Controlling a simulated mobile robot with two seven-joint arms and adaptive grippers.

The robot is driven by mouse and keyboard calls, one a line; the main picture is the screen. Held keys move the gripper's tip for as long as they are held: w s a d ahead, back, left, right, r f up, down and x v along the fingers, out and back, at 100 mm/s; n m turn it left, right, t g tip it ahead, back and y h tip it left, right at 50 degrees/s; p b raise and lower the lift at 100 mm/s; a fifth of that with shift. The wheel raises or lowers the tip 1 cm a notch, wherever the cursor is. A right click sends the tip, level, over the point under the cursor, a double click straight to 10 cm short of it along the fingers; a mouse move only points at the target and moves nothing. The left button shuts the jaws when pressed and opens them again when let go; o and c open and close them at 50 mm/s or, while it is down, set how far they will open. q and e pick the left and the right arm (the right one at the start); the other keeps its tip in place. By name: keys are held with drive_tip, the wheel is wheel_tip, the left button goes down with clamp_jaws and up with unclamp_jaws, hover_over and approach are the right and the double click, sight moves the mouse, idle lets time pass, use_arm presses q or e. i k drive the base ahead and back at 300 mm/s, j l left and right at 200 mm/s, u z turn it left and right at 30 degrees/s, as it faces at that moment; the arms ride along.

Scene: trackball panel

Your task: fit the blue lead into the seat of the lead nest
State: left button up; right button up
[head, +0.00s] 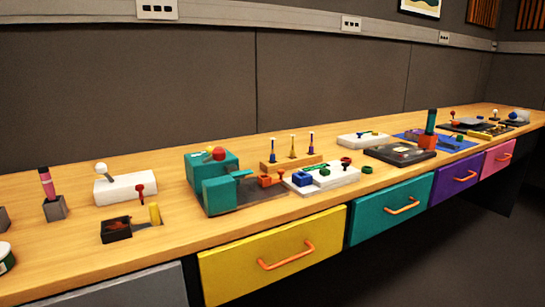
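Neither of my grippers is in the head view. A wooden block (271,166) stands near the middle of the bench with three slim upright pieces on it. The left blue one may be the blue lead, but I cannot tell for sure. I cannot identify the lead nest or its seat at this distance.
In front of the block is a white panel (340,178) with blue, green and red parts. A teal machine (220,195) stands to its left. A black panel (400,154) lies to its right. Bare wood shows along the bench's back.

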sight(265, 179)
drive_tip(key=l+u, duration=0.15)
drive_tip(key=u, duration=0.25)
drive_tip(key=l+u, duration=0.1)
drive_tip(key=u, duration=0.35)
drive_tip(key=k+l+u, duration=0.1)
drive_tip(key=u, duration=0.3)
drive_tip(key=k+l+u, duration=0.8)
drive_tip(key=k+l, duration=0.55)
drive_tip(key=k, duration=0.15)
